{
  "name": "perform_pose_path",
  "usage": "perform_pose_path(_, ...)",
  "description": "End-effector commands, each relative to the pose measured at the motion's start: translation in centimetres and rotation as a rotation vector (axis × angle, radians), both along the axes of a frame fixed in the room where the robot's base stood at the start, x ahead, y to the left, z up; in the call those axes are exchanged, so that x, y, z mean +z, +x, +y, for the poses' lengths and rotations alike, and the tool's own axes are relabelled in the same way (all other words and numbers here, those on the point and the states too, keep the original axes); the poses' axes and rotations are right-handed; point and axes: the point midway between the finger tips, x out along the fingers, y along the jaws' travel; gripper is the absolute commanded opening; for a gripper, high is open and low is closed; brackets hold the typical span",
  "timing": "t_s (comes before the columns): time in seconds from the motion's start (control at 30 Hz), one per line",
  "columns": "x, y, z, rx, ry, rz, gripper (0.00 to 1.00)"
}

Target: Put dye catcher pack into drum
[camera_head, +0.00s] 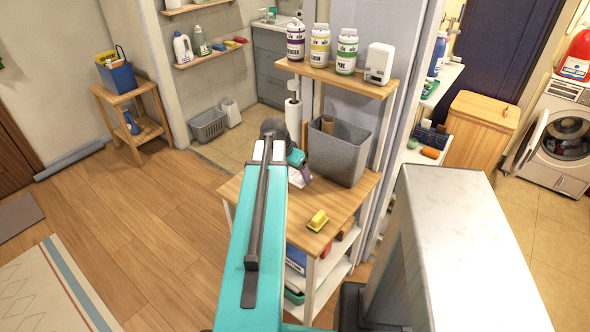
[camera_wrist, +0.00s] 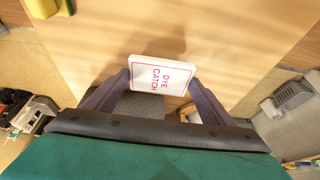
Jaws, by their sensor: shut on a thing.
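The dye catcher pack (camera_wrist: 162,75) is a small white box with pink "DYE CATCH" lettering in the wrist view. My gripper (camera_wrist: 160,84) is shut on it, one finger at each side. In the head view my gripper (camera_head: 296,165) is beyond my teal arm, over the wooden-topped shelf unit (camera_head: 345,205); the pack is hard to make out there. The white washer (camera_head: 553,178) stands at the far right. Its round door (camera_head: 530,138) appears swung open, and the drum (camera_head: 568,137) shows as a dark opening with something inside.
A grey bin (camera_head: 338,152) stands on the unit, close right of my gripper. A yellow sponge (camera_head: 318,219) lies near its front edge. A shelf with several bottles (camera_head: 337,78) hangs behind. A wooden hamper (camera_head: 480,130) stands left of the washer. Open wooden floor (camera_head: 165,225) lies left.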

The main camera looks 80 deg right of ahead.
Motion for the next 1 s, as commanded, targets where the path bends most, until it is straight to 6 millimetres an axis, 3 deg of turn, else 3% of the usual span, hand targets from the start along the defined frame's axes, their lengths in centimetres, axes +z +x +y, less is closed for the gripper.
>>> perform_pose_path(0.2, 0.2, -0.5, 3.1, -0.001, 0.000, 0.000, 0.53)
perform_pose_path(0.6, 0.6, -1.0, 6.7, -0.001, -0.001, 0.000, 0.53)
perform_pose_path(1.0, 0.1, -1.0, 6.2, 0.000, -0.002, 0.002, 0.53)
